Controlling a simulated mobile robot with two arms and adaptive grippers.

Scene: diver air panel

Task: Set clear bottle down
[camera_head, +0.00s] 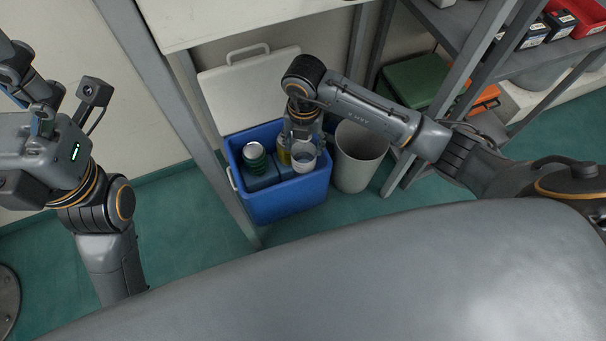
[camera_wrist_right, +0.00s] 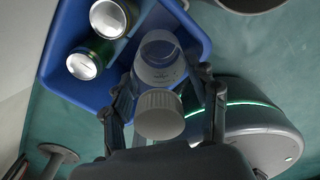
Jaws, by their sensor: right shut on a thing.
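The clear bottle (camera_wrist_right: 160,70) has a pale ribbed cap (camera_wrist_right: 158,114) and stands between the fingers of my right gripper (camera_wrist_right: 160,108), which is shut on it. In the head view the clear bottle (camera_head: 304,157) shows under my right gripper (camera_head: 302,135), at the right part of the blue cooler box (camera_head: 287,203). I cannot tell whether the bottle touches the cooler's floor. My left gripper (camera_head: 22,75) is at the far left, away from the cooler; its fingers do not show clearly.
The open white lid (camera_head: 247,88) is behind. A grey bin (camera_head: 359,158) stands right of the cooler. Shelf posts (camera_head: 215,150) rise close by on both sides.

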